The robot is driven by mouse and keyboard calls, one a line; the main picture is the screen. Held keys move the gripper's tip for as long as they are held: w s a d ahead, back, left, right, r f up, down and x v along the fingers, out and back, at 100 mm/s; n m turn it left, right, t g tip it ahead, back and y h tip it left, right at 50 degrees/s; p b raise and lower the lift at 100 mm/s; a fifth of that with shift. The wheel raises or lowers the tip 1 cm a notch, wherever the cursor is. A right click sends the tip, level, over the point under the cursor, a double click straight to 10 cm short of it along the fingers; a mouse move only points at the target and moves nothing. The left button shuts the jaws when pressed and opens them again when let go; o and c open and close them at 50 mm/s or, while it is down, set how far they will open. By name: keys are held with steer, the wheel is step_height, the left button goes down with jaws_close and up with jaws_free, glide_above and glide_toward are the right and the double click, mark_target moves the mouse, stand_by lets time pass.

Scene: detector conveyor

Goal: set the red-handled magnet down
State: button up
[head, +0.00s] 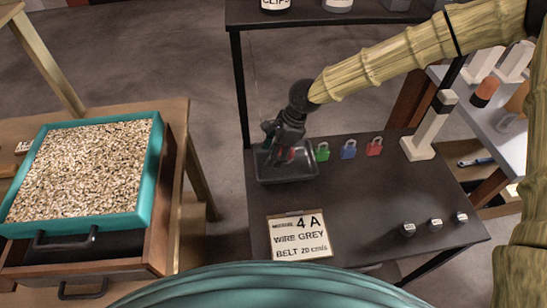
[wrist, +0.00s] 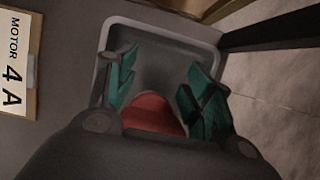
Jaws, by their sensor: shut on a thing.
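The red-handled magnet shows as a rounded red handle (wrist: 155,112) between the fingers in the wrist view; a small bit of red also shows in the head view. The rest of it is hidden by my gripper. My gripper (head: 285,146) points down over the dark grey tray (head: 290,179) at the left end of the black table. In the wrist view its green-padded fingers (wrist: 155,92) stand on both sides of the handle, shut on it. The tray's pale rim (wrist: 160,24) surrounds them. I cannot tell whether the magnet touches the tray floor.
Green (head: 322,152), blue (head: 348,150) and red (head: 374,147) padlocks stand right of the tray. A sign reading "4 A" (head: 299,236) lies in front. A teal tray of grain (head: 153,165) stands left.

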steer(key=shift+f+p, duration=0.45)
steer(key=shift+f, duration=1.15)
steer(key=o, duration=1.3)
steer(key=shift+f, duration=0.1)
steer(key=b+v, duration=0.1)
steer(key=v, duration=1.1)
steer(key=shift+b, duration=0.35)
